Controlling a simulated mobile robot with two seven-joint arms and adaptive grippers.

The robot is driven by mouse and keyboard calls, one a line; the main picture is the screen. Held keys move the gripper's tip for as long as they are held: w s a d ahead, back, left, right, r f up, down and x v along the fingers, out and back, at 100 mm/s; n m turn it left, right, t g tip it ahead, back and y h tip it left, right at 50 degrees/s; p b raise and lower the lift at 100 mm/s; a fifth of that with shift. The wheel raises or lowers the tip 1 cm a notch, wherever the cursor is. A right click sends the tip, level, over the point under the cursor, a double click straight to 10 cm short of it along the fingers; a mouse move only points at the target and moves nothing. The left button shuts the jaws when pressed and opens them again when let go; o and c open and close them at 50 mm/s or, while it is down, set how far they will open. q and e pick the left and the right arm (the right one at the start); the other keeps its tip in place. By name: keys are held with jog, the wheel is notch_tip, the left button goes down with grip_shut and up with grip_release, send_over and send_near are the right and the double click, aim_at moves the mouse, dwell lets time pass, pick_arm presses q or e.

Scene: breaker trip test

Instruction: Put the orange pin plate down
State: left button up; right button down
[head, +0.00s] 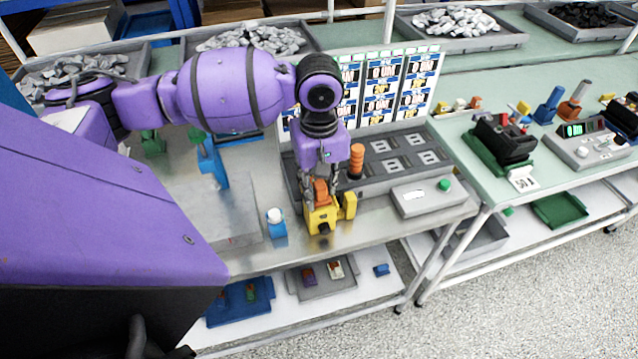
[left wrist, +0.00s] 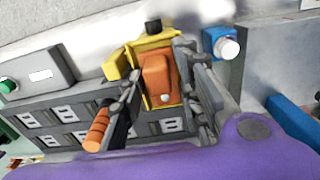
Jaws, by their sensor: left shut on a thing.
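The orange pin plate (head: 321,190) is at the yellow fixture (head: 320,218) near the front edge of the metal bench. My left gripper (head: 321,197) points down over the fixture and is shut on the plate. In the left wrist view the orange plate (left wrist: 157,76) is between the two fingers, with the yellow fixture (left wrist: 150,44) around its far end. Whether the plate is fully seated in the fixture I cannot tell. My right gripper is not in view.
An orange ribbed handle (head: 356,160) stands close to the right of the gripper, by a dark panel of sockets (head: 385,148). A blue block with a white button (head: 276,222) is to the left. A grey box with a green button (head: 420,198) is to the right.

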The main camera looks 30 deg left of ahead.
aim_at(319, 181)
pick_arm(q)
jog(key=o, duration=1.2)
jog(key=shift+f, duration=0.1)
jog(key=shift+o, duration=0.3)
notch_tip(319, 181, up, 11)
jog(key=shift+r+p, duration=0.15)
jog(key=shift+p, duration=0.4)
jog(key=shift+r, duration=0.5)
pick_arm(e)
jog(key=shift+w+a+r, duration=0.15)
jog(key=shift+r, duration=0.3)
